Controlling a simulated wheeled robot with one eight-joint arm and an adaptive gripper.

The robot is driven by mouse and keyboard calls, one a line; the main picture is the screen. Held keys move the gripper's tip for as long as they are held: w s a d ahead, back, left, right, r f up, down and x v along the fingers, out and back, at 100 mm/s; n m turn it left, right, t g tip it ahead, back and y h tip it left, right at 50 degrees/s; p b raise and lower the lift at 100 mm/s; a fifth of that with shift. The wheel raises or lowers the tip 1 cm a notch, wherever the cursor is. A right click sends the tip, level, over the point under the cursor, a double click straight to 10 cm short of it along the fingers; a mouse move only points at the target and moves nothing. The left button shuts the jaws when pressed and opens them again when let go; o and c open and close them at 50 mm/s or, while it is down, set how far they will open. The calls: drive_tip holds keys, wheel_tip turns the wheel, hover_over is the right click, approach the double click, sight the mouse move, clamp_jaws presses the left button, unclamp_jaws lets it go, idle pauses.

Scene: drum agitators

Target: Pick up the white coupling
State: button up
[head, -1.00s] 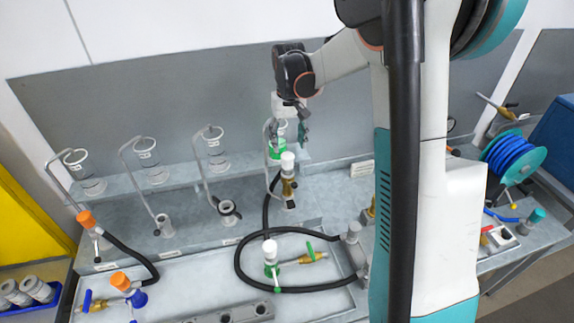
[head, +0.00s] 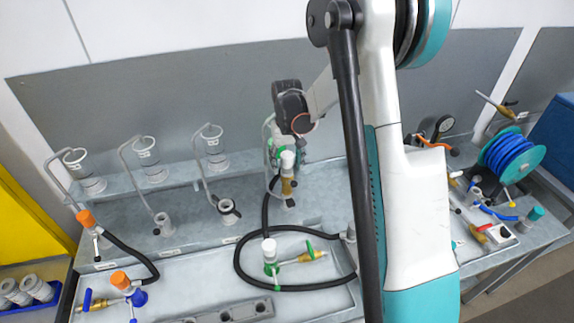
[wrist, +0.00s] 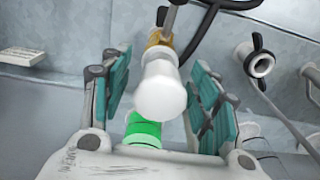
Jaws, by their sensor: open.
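In the wrist view the white coupling (wrist: 160,92) lies between the two teal-padded fingers of my gripper (wrist: 160,80), with a gap on each side. My gripper is open and holds nothing. The brass fitting (wrist: 160,38) shows beyond the coupling. In the head view my gripper is right by the coupling and partly hidden. Another white-topped coupling (head: 269,248) stands lower down, on a green fitting by the black hose.
A green-banded part (wrist: 143,130) is close to my fingers in the wrist view. A black hose (head: 245,240) loops over the bench. A blue hose reel (head: 513,160) is at the right.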

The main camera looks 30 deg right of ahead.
clamp_jaws()
idle(0.3)
wheel_tip(320, 180, up, 20)
idle(0.6)
